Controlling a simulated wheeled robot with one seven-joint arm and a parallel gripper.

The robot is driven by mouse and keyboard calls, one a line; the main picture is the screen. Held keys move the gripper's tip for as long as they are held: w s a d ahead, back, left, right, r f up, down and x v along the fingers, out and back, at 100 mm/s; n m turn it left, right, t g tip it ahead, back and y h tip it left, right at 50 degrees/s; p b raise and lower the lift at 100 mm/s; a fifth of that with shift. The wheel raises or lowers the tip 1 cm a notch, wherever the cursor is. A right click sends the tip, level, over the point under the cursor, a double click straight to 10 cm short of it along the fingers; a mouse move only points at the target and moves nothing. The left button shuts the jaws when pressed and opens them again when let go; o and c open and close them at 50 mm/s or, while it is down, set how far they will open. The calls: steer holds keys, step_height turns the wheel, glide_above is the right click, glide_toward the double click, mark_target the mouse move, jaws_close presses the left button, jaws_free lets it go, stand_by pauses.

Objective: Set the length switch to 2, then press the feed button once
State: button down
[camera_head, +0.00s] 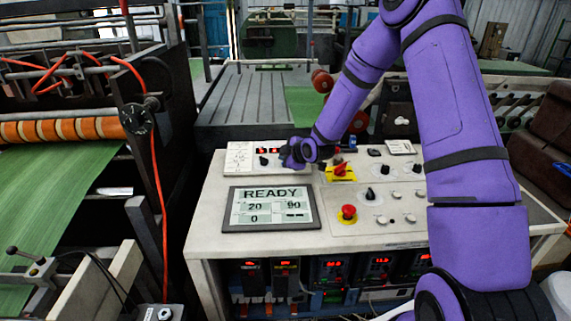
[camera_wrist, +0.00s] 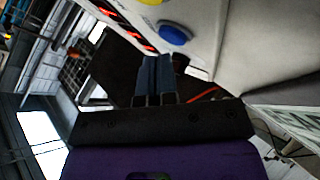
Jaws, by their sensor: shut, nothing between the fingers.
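A white control console (camera_head: 205,235) stands in front of me with a screen (camera_head: 270,208) reading READY, 20, 90 and 0. Its top carries black selector knobs (camera_head: 370,193) and several pale buttons (camera_head: 382,219). Labels are too small to read, so I cannot tell which is the length switch or the feed button, nor the switch's setting. My gripper (camera_head: 287,160) is over the upper left of the console, near a small black knob (camera_head: 263,161). In the wrist view its fingers (camera_wrist: 155,75) are shut and empty, with a blue button (camera_wrist: 174,34) beyond them.
A red rotary switch on a yellow plate (camera_head: 340,173) and a red mushroom button (camera_head: 348,212) sit to the gripper's right. A roller machine with green sheet (camera_head: 45,190) stands at left. My arm covers the console's right side.

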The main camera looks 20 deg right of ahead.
mark_target(285, 171)
steer(key=shift+r, duration=0.3)
steer(key=shift+s+a+r, duration=0.1)
steer(key=shift+s+r, duration=0.1)
steer(key=shift+r, duration=0.6)
steer(key=shift+s+a+r, duration=0.1)
steer(key=shift+s+r, duration=0.1)
steer(key=shift+r, duration=0.65)
steer(key=shift+s+r, duration=0.2)
steer(key=shift+r, duration=0.6)
steer(key=c, duration=1.8)
jaws_free()
steer(key=shift+c, duration=0.2)
